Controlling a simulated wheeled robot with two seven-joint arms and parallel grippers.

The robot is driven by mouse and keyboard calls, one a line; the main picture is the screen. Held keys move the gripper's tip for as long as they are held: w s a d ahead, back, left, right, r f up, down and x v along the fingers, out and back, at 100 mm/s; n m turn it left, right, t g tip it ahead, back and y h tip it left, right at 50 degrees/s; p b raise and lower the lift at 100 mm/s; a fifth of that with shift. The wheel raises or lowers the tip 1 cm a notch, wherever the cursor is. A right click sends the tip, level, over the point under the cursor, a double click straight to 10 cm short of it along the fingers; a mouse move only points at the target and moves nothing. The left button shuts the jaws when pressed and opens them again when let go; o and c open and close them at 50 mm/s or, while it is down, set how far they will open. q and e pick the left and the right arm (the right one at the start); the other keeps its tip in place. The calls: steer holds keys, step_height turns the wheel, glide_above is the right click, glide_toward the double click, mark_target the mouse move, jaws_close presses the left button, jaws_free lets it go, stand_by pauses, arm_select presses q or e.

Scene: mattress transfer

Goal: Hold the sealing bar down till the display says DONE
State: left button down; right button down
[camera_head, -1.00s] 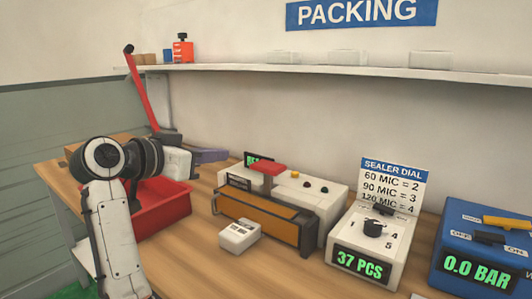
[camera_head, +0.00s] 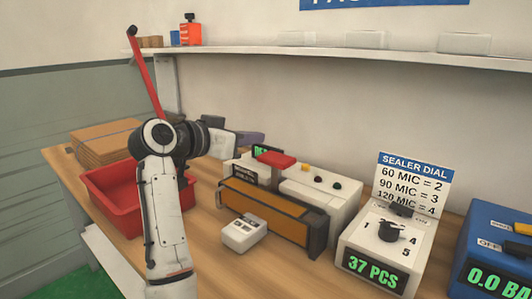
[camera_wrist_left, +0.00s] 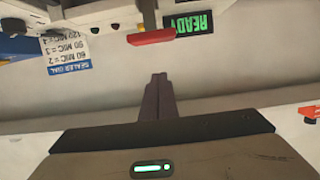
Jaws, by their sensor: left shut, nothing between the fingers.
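The sealer (camera_head: 322,188) is a white unit with an orange-brown front on the wooden bench. Its red-topped sealing bar handle (camera_head: 276,161) stands raised; it also shows in the left wrist view (camera_wrist_left: 152,36). Its display (camera_wrist_left: 190,24) reads READY in green, upside down in the wrist view; the handle partly hides it in the head view. My left gripper (camera_head: 260,138) is shut and empty, above and behind the left end of the sealer. Its dark purple fingers (camera_wrist_left: 160,76) point toward the handle in the wrist view, apart from it. My right gripper is not seen.
A dial box (camera_head: 366,246) reading 37 PCS and a blue box (camera_head: 505,240) stand to the right. A small white device (camera_head: 243,234) sits before the sealer. A red bin (camera_head: 112,203) and stacked cardboard (camera_head: 105,140) are left. A shelf (camera_head: 330,52) runs behind.

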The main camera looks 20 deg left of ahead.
arm_select(q)
glide_above(268, 160)
steer(key=shift+s+f, duration=0.1)
steer(key=shift+f, duration=0.6)
steer(key=f, duration=0.3)
steer(key=shift+s+a+f, duration=0.2)
steer(key=shift+f, duration=0.2)
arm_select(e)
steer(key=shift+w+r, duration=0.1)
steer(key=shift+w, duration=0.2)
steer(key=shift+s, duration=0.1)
